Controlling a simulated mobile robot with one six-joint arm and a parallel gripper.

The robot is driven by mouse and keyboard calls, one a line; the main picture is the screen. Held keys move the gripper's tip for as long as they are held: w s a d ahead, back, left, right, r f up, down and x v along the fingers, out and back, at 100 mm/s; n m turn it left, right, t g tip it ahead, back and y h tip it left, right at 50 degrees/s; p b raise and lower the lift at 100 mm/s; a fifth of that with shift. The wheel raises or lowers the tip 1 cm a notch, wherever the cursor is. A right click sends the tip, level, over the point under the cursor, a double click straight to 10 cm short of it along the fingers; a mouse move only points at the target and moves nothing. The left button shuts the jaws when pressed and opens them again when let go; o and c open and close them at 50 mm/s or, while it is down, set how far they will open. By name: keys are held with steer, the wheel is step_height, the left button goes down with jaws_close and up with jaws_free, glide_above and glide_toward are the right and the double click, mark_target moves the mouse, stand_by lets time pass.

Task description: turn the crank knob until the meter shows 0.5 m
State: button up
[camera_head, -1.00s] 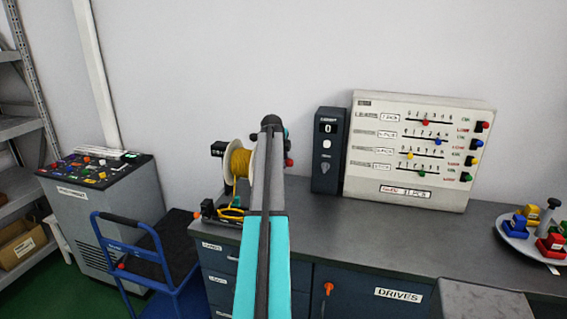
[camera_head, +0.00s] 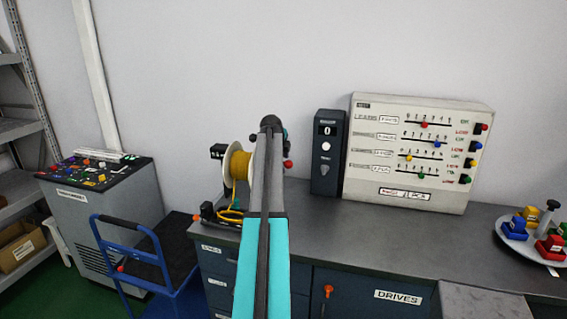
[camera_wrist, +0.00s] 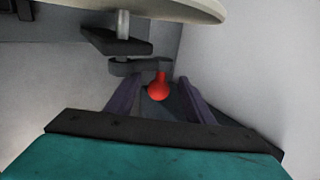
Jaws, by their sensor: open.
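The spool of yellow cable (camera_head: 240,166) stands on the bench behind my arm, and its pale flange (camera_wrist: 170,8) shows at the top of the wrist view. The crank's red knob (camera_wrist: 158,88) sits on a dark crank arm (camera_wrist: 140,67). The red knob also shows in the head view (camera_head: 288,164), just right of my arm. My gripper (camera_wrist: 158,94) is open, with its two dark fingers on either side of the knob. I cannot tell whether either finger touches it. The small black box (camera_head: 217,151) left of the spool may be the meter; its reading is not visible.
A dark box with a "0" display (camera_head: 327,150) and a white slider panel (camera_head: 419,150) stand at the back of the bench (camera_head: 400,235). A round tray (camera_head: 517,236) with coloured blocks is at right. A blue cart (camera_head: 150,255) and a grey console (camera_head: 98,200) are at left.

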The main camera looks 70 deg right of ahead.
steer(key=b+v, duration=0.3)
steer(key=v, duration=1)
steer(key=shift+a+r, duration=0.1)
stand_by(0.6)
